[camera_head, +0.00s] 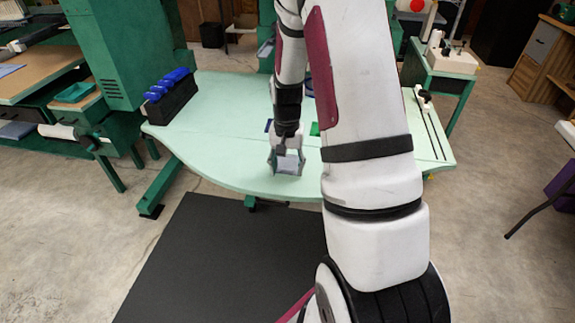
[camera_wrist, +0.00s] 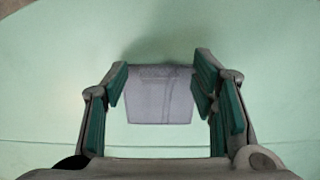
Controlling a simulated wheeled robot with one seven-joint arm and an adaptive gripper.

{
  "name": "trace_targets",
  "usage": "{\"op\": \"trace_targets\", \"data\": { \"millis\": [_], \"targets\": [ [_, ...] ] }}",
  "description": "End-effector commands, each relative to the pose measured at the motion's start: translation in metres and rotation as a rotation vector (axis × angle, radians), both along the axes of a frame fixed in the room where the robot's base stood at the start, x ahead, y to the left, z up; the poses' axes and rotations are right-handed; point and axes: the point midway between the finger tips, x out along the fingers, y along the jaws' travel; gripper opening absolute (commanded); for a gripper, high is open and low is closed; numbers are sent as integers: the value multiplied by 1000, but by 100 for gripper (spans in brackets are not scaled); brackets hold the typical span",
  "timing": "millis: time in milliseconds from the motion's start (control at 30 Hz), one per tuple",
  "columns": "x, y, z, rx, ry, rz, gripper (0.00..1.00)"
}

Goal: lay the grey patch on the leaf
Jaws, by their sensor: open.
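The grey patch (camera_wrist: 159,96) is a small, flat, pale grey-lilac piece between my fingers in the wrist view. It appears to lie flat on the pale green surface, with a shadow along its far edge. In the head view the patch (camera_head: 290,162) shows small and partly covered by my gripper. I take the leaf (camera_head: 225,165) to be the curved front part of the pale green table; a thin seam crosses the top. My gripper (camera_wrist: 160,82) is open, its green-padded fingers on either side of the patch. Contact with the patch's edges is hard to tell.
A black rack with blue-handled items (camera_head: 170,92) stands at the table's left end. Small blue and green things sit behind my gripper, partly hidden by my arm. Dark rods (camera_head: 431,120) lie at the right. The table's front left is clear.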

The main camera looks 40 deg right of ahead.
Motion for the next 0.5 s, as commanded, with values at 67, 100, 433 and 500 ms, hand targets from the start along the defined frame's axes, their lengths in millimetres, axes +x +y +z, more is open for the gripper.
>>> {"op": "trace_targets", "data": {
  "millis": [67, 100, 433, 500],
  "targets": [
    [0, 0, 6, -2, -3, 0, 52],
    [1, -1, 11, -2, -4, 0, 52],
    [1, -1, 76, -3, -5, 0, 52],
    [1, 0, 89, -2, -5, 1, 52]
  ]
}}
